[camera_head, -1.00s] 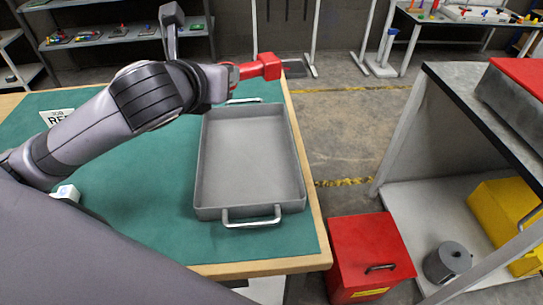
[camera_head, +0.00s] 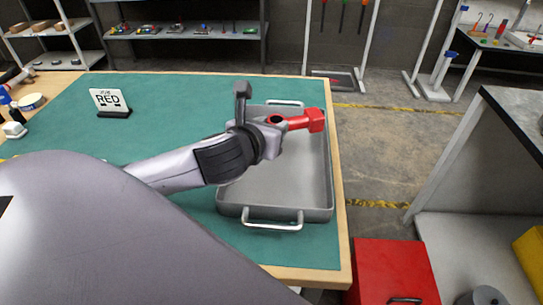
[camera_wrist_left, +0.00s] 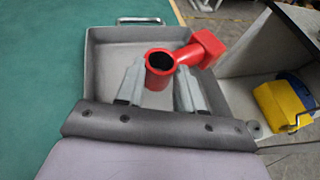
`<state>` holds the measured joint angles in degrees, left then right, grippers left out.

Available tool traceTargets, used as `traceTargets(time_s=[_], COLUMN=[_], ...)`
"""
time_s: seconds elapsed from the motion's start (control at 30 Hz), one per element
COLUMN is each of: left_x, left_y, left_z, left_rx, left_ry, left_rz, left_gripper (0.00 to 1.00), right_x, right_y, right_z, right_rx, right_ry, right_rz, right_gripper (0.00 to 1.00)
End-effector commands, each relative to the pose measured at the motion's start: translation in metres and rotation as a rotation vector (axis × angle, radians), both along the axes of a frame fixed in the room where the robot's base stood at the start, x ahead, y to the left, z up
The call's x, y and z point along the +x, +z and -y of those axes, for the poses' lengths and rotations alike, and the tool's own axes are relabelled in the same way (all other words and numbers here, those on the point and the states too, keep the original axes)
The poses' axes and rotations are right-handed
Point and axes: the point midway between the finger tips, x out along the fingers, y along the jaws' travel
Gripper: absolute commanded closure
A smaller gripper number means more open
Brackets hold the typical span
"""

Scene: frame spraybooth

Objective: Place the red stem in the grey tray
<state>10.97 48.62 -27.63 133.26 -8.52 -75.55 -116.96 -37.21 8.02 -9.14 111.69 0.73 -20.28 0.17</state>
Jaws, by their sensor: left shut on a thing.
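The red stem (camera_head: 307,121) is a short red tube with a blocky arm and end. My left gripper (camera_head: 275,122) is shut on it and holds it over the grey tray. In the left wrist view the stem's round open tube (camera_wrist_left: 159,69) sits between the two fingers of my left gripper (camera_wrist_left: 160,84). The grey tray (camera_head: 275,213) is a shallow rectangular pan with a handle at each end, on the green table top. It also shows under the stem in the left wrist view (camera_wrist_left: 100,68). My right gripper is not in view.
A white block (camera_head: 13,130) and a tape roll (camera_head: 31,101) lie at the far left. A red bin (camera_head: 395,270) stands on the floor right of the table, near a grey-topped bench (camera_head: 515,115).

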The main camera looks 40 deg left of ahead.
Motion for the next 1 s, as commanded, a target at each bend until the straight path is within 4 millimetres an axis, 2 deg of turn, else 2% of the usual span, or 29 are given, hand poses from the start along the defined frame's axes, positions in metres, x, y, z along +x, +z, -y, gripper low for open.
traceTargets(time_s=[0.03, 0.3, 0.53, 0.93, 0.97, 1.0], left_x=[0.000, 0.000, 0.000, 0.000, 0.000, 0.000], left_y=[-0.012, -0.032, -0.066, -0.070, -0.071, -0.070], left_z=[0.000, 0.000, 0.000, 0.000, 0.000, 0.000], left_rx=[-0.002, 0.000, -0.001, 0.000, 0.000, 0.000], left_ry=[-0.001, 0.000, 0.000, -0.001, 0.000, 0.000], left_rz=[-0.001, 0.002, 0.000, 0.003, 0.002, 0.002], left_gripper=[0.99, 0.99, 0.99, 0.99, 0.53, 0.40], right_x=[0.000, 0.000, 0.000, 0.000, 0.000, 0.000], right_y=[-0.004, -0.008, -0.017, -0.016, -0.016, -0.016], right_z=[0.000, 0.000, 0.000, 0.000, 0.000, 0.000], right_rx=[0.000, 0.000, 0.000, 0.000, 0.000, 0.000], right_ry=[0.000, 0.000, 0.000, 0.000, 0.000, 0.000], right_rz=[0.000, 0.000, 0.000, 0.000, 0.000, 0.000], right_gripper=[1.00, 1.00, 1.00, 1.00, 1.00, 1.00])
